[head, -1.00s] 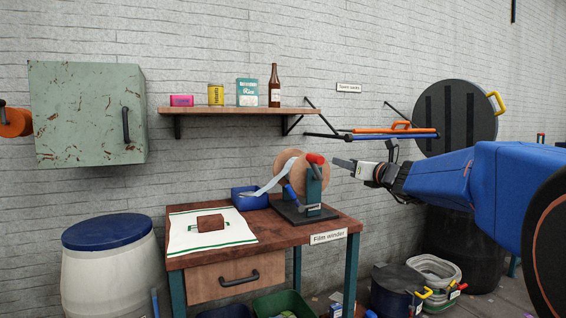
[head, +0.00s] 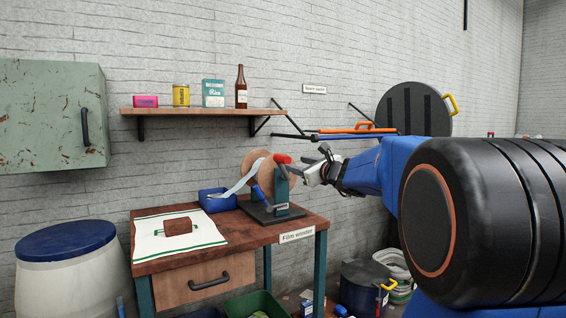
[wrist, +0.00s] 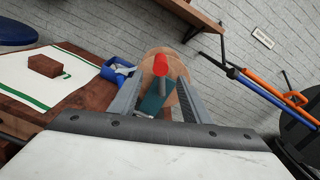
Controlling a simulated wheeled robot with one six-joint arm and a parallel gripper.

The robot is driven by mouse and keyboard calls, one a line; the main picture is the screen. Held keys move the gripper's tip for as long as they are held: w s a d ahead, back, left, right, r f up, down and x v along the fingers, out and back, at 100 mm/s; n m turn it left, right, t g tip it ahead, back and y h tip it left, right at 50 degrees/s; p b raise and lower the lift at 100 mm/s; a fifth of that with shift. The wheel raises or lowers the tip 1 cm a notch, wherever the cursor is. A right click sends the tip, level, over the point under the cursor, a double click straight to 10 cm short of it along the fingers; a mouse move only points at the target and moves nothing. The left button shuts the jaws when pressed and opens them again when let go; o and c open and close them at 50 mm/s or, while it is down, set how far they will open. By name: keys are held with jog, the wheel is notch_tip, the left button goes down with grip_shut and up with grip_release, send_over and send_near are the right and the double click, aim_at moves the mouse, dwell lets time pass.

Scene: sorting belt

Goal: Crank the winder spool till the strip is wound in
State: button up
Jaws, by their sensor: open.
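The winder spool (head: 257,163) is a pair of tan discs on a teal stand with a dark base (head: 268,212), on the workbench. The pale strip (head: 240,180) runs from the spool down to the left into a blue tray (head: 214,202). A crank handle with a red grip (head: 282,159) sticks out toward my gripper. My gripper (head: 300,168) is open just right of the red grip. In the wrist view the red grip (wrist: 160,66) lies in line with the gap between the open fingers (wrist: 157,100), the spool behind it. I cannot tell whether the fingers surround it.
The workbench (head: 262,232) also holds a white cloth (head: 150,238) with a brown block (head: 178,227). A shelf (head: 205,112) with several goods is above. Orange and blue bars (head: 350,133) lie behind my arm. A white barrel (head: 70,275) stands left.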

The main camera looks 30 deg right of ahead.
aim_at(284, 161)
jog(key=w, duration=1)
jog(key=shift+w+a, duration=0.15)
jog(key=shift+w, duration=0.05)
grip_shut()
